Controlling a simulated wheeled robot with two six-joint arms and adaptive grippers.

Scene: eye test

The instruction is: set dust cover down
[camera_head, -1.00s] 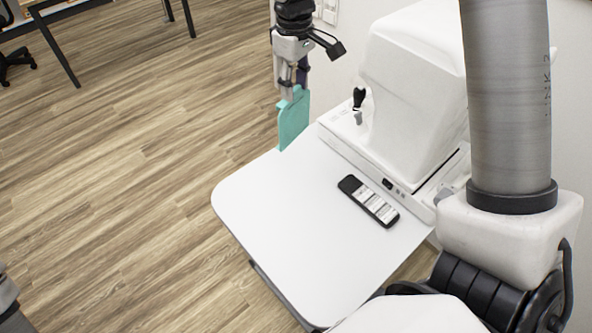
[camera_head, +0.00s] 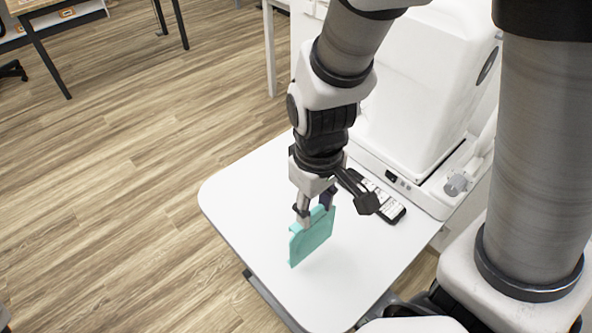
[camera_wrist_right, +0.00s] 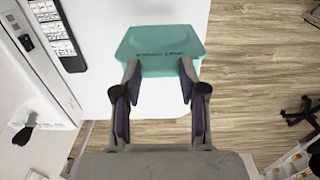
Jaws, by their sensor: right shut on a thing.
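The dust cover is a flat teal piece (camera_head: 311,238) that hangs upright below my right gripper (camera_head: 315,207) over the white tabletop (camera_head: 250,205). My right gripper is shut on its upper edge. In the right wrist view the dust cover (camera_wrist_right: 161,48) lies between the two fingertips (camera_wrist_right: 160,70), with small dark lettering on it. I cannot tell whether its lower edge touches the tabletop. My left gripper is not in view.
A white machine (camera_head: 415,95) stands at the back of the table. A dark remote-like device with white labels (camera_head: 385,200) lies before it, partly behind my right wrist. The tabletop's left and front parts are clear. Wood floor (camera_head: 120,180) lies beyond its left edge.

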